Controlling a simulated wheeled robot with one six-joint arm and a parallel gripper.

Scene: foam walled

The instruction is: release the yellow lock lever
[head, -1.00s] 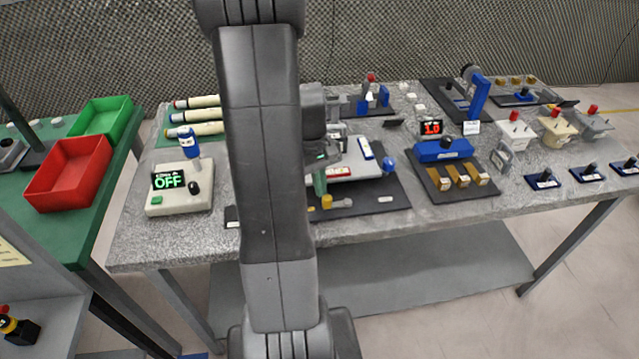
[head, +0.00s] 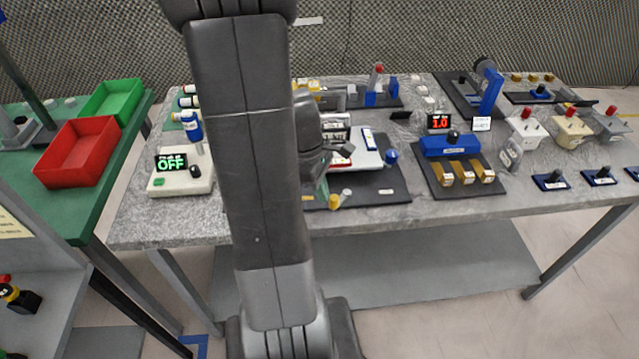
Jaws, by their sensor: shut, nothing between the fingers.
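The yellow lock lever (head: 334,202) has a yellow end and a pale stub (head: 346,194) pointing up and right. It sits at the front of a black base plate (head: 385,183), below a light grey block (head: 372,158) with a red-labelled part and a blue-and-white bar. My gripper (head: 322,186) is shut, just left of the lever and above the plate. My arm hides much of it, and I cannot tell whether it touches the lever.
A blue knob (head: 391,156) stands right of the block. A controller box reading OFF (head: 180,182) stands left of my arm. A blue fixture with brass blocks (head: 450,146) stands to the right. Red (head: 78,152) and green bins are on the left table.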

